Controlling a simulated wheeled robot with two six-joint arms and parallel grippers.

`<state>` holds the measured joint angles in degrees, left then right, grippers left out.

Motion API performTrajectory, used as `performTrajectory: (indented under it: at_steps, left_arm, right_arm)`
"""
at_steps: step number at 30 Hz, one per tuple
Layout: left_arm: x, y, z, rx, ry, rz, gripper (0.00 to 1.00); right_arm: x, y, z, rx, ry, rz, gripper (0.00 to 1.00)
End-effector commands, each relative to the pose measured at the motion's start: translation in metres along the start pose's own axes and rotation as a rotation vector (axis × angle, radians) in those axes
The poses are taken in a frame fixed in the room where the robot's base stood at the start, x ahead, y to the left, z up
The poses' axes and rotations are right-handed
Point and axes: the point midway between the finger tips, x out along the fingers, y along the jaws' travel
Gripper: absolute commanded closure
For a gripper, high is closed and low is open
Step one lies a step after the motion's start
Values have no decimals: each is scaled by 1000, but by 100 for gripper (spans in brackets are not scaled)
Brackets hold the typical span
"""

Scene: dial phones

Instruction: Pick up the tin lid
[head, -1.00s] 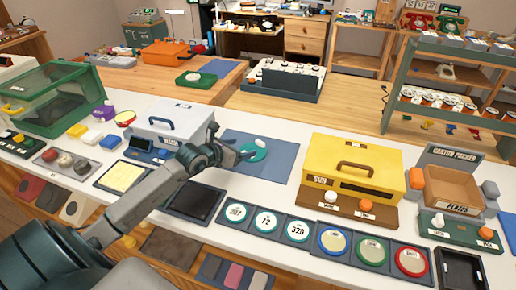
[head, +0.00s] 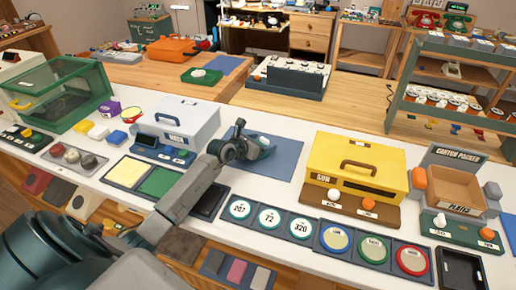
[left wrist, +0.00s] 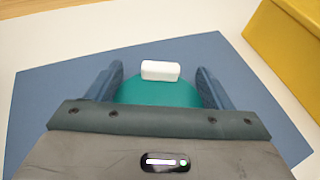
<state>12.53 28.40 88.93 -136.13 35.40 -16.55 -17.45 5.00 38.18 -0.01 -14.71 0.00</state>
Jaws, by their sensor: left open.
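The tin lid is a teal disc (left wrist: 158,93) with a white block-shaped knob (left wrist: 160,70), lying on a blue mat (left wrist: 60,95). In the head view the lid (head: 264,152) is partly hidden behind my left gripper (head: 243,143). In the left wrist view my left gripper (left wrist: 160,88) is open, with one blue finger on each side of the lid and knob. The knob sits between the fingertips with gaps on both sides. The near part of the lid is hidden by the gripper body. My right gripper is not in view.
A yellow box (head: 355,165) with a handle stands right of the mat. A grey-white box (head: 185,125) with a handle stands to the left. Numbered discs (head: 270,217) and coloured dials (head: 374,248) line the front of the white counter. The mat is otherwise clear.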

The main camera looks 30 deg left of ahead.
Motion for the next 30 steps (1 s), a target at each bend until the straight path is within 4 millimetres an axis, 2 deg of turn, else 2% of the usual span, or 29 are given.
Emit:
performTrajectory:
  at_steps: [2, 11, 23, 30]
  left_arm:
    - [0, 0, 0, 0, 0, 0, 28]
    - [0, 0, -1, 0, 1, 0, 86]
    - [-1, 0, 0, 0, 3, 0, 87]
    - [-9, 0, 22, 3, -2, 0, 87]
  right_arm:
    - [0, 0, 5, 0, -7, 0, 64]
    - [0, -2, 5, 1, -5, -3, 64]
    - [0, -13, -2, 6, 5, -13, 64]
    - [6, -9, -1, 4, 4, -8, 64]
